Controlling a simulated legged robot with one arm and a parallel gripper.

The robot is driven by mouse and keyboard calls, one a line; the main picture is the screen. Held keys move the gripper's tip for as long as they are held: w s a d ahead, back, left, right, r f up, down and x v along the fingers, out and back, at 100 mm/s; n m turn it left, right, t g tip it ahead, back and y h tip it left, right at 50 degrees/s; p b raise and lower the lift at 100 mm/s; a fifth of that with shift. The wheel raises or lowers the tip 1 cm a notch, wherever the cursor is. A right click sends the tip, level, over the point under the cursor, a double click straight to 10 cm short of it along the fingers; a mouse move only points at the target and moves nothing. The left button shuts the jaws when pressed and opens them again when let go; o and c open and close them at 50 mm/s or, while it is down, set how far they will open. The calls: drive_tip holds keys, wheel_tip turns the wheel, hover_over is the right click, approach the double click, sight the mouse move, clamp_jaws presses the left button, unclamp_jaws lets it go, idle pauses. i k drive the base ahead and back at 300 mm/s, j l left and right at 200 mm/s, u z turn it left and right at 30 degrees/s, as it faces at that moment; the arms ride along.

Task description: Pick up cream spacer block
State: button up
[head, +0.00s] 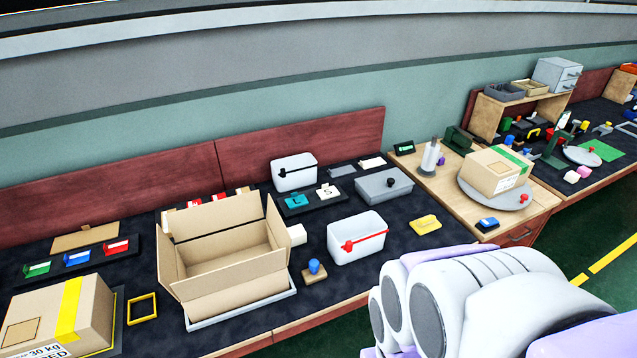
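A small cream block (297,234) stands on the dark mat, just right of the open cardboard box (228,262) and left of a white bin with a red latch (357,238). The box's right flap stands close to it, and I cannot tell whether they touch. A flat cream piece (372,163) lies farther back near the red backboard. My arm's white and lavender links fill the lower right. My gripper is not in view.
A blue-knobbed stamp (314,268) stands in front of the block. A yellow piece (425,224) lies right of the bin. A closed carton (57,317) is at front left. A wooden bench with a taped carton (497,171) adjoins at right.

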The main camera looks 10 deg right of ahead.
sight(297, 234)
drive_tip(key=i+l, duration=0.1)
drive_tip(key=i, duration=0.25)
drive_tip(key=i+l+u, duration=0.1)
drive_tip(key=i+u, duration=0.35)
drive_tip(key=i+l+u, duration=0.2)
drive_tip(key=u, duration=0.9)
